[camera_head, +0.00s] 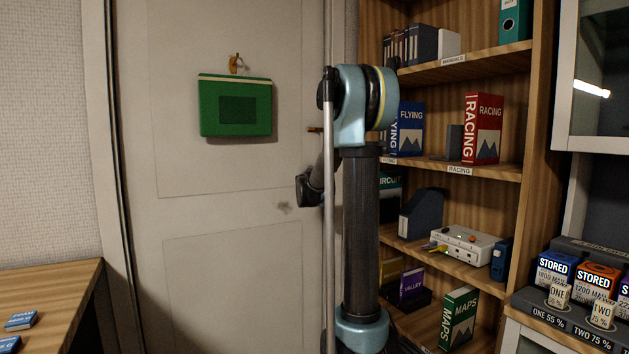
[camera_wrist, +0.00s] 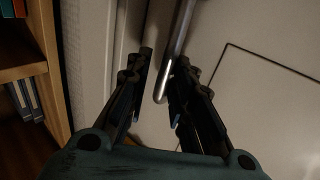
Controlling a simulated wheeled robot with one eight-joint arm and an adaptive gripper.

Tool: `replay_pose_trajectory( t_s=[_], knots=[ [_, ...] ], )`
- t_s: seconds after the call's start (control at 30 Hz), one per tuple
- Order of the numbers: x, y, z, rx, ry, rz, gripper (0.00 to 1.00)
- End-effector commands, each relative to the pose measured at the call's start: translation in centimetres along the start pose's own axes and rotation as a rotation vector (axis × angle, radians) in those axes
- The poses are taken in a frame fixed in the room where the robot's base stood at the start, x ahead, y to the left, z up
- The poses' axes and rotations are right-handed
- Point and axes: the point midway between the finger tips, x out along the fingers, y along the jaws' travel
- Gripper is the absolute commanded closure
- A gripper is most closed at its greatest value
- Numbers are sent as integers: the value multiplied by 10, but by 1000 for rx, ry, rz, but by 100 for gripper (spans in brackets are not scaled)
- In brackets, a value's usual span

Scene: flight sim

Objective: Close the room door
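The pale room door (camera_head: 235,190) fills the left middle of the head view, with a green bag (camera_head: 222,106) on a brass hook. A small brass-coloured piece, perhaps the handle (camera_head: 315,129), shows beside my arm, which hides much of the door's right side. In the wrist view, my gripper (camera_wrist: 160,68) is open in front of a pale panelled surface (camera_wrist: 250,110). A metal bar (camera_wrist: 181,35) with a rounded end reaches between the fingers. I cannot tell whether the bar is the handle or touches the fingers. The door's latch edge is largely hidden.
A wooden bookcase (camera_head: 527,120) with books and boxes stands close on the right of my arm. A wooden table (camera_head: 62,285) is at the lower left. A cabinet and a counter with small boxes (camera_head: 598,283) stand at the far right.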

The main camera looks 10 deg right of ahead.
Motion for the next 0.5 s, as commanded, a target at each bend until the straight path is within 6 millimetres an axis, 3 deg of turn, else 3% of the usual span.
replay_pose_trajectory(
  t_s=[0.5],
  knots=[
    [-81,0,2,0,-1,-1,80]
  ],
)
